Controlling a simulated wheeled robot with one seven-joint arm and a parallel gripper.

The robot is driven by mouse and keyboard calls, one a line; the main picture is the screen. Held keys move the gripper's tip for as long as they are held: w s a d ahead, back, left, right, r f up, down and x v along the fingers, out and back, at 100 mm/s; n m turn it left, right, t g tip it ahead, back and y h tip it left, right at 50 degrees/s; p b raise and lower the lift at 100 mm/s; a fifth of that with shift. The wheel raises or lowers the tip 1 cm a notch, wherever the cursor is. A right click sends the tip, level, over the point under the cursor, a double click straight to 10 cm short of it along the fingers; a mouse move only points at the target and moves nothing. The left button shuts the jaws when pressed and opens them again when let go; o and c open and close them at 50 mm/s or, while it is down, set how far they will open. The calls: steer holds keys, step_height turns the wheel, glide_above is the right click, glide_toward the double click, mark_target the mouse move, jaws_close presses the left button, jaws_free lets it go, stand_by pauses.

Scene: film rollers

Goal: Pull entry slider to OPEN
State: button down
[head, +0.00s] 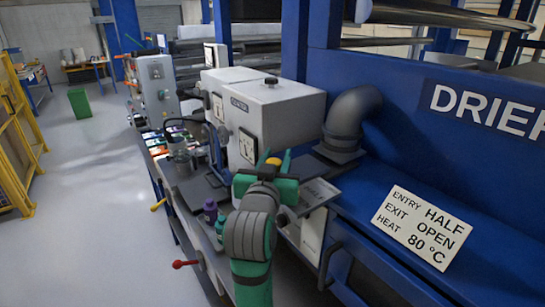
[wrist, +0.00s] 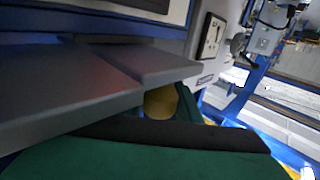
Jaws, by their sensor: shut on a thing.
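My gripper (head: 274,160), green, is at the middle of the head view in front of the grey machine box, with its fingers on either side of a yellow knob (head: 273,162). The yellow knob also shows in the wrist view (wrist: 160,102), between dark green finger parts. My gripper is shut on this knob. My gripper and arm hide the knob's mount and part of the slider.
A white sign (head: 422,227) on the blue drier reads ENTRY HALF, EXIT OPEN, HEAT 80 °C. A grey elbow duct (head: 350,120) stands behind right. A purple bottle (head: 210,210) and a green one (head: 220,228) stand left of my arm. Open floor (head: 90,200) lies left.

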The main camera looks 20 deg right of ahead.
steer(key=shift+a, duration=0.25)
steer(key=c, duration=1.3)
jaws_free()
steer(key=shift+a, duration=0.1)
steer(key=v, duration=1)
steer(key=shift+s, duration=0.4)
